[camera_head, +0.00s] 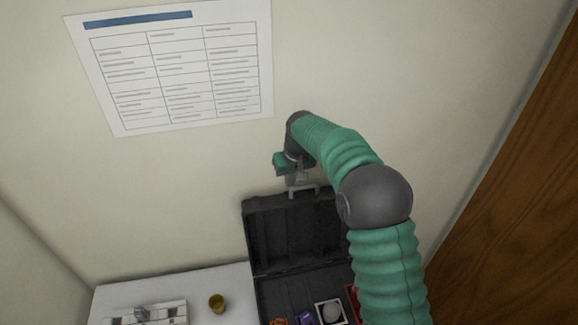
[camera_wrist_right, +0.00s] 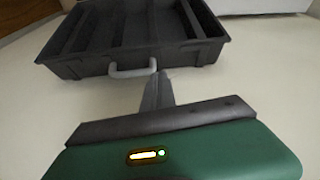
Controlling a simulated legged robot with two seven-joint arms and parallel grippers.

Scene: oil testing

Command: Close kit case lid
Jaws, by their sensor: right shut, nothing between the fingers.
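The black kit case stands open on the white table in the head view, with its lid (camera_head: 295,235) raised toward the wall and its base (camera_head: 290,296) below. The lid's grey handle (camera_head: 303,190) is at its top edge. My right gripper (camera_head: 299,182) is shut and empty, right at the handle at the lid's top edge. In the right wrist view, the fingers (camera_wrist_right: 158,82) point at the lid (camera_wrist_right: 90,66), close to the handle (camera_wrist_right: 133,71); I cannot tell whether they touch it. My right arm hides the right part of the case. My left gripper is not in view.
Inside the case base are an orange item (camera_head: 278,321), a purple item (camera_head: 305,319) and a white square piece with a round disc (camera_head: 331,312). A small amber cup (camera_head: 217,303) and a white tray (camera_head: 145,313) stand left on the table (camera_head: 190,285). A wooden panel (camera_head: 520,220) is at right.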

